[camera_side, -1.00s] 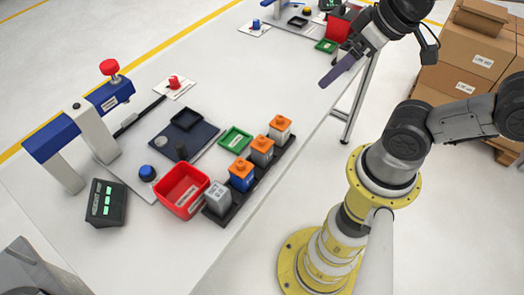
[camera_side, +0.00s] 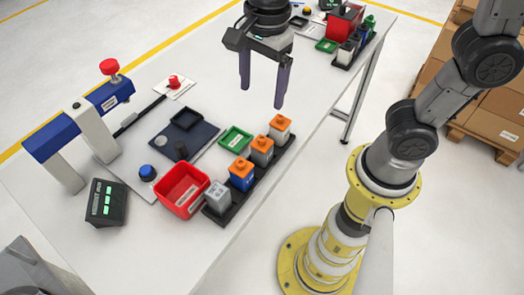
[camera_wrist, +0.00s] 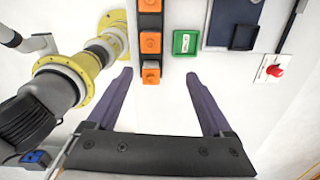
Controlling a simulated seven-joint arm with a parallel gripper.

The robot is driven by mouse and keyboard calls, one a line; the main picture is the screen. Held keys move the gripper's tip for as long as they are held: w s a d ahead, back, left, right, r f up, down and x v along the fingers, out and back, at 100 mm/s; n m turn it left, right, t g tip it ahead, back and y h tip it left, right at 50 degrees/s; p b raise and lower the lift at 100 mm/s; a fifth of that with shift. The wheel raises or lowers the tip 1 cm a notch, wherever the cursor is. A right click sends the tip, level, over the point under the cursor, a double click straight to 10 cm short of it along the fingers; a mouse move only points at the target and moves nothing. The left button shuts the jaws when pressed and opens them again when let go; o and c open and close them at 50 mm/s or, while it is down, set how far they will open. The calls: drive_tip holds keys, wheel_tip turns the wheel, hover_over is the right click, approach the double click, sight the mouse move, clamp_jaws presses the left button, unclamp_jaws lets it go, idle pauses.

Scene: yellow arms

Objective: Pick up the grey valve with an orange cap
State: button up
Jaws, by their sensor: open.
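The grey valve with an orange cap (camera_side: 262,152) stands upright in the black rack (camera_side: 232,211), between a blue valve with an orange cap (camera_side: 242,174) and a white valve with an orange cap (camera_side: 280,129). In the wrist view its orange cap (camera_wrist: 150,42) is the middle of three caps in a column. My gripper (camera_side: 262,96) is open and empty, pointing down above the table, beyond the white valve's end of the rack. In the wrist view the open fingers (camera_wrist: 158,74) spread on either side of the nearest cap.
An all-grey valve (camera_side: 218,197) stands at the rack's near end. A red bin (camera_side: 182,190) and a green tray (camera_side: 235,139) sit left of the rack. A blue-and-grey press (camera_side: 82,122) stands at left.

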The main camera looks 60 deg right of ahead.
sight(262, 148)
drive_tip(key=shift+n+g, duration=0.3)
drive_tip(key=shift+n, duration=0.1)
drive_tip(key=f, duration=0.3)
drive_tip(key=a+f, duration=0.1)
drive_tip(key=f, duration=0.6)
drive_tip(key=shift+s+a+f, duration=0.1)
drive_tip(key=shift+s+a, duration=0.15)
drive_tip(key=shift+a, duration=0.15)
drive_tip(key=shift+s+f, duration=0.2)
drive_tip(key=shift+f, duration=1.15)
drive_tip(key=shift+s+f, duration=0.15)
drive_tip(key=shift+f, duration=1.2)
clamp_jaws()
